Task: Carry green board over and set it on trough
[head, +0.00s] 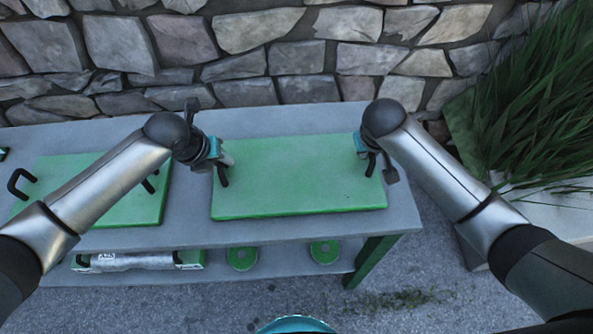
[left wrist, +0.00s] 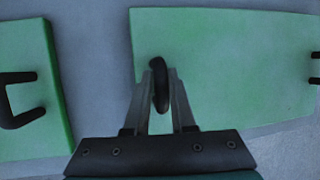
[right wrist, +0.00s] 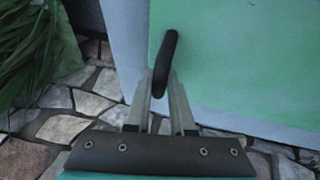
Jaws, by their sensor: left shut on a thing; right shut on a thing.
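A flat green board (head: 300,180) with a black handle at each short end lies over the right part of the grey table. I cannot tell whether it touches the tabletop. My left gripper (head: 222,168) is shut on its left handle (left wrist: 159,85). My right gripper (head: 371,160) is shut on its right handle (right wrist: 166,60). A second green slab (head: 142,206) with black handles lies on the table at the left, partly hidden by my left arm. I cannot make out a trough as such.
The grey table (head: 300,235) has a lower shelf with a silver roll (head: 133,261) and two green discs (head: 242,258). A bare strip separates the two green slabs. A stone wall (head: 270,60) stands behind. Grassy plants (head: 540,110) stand at the right.

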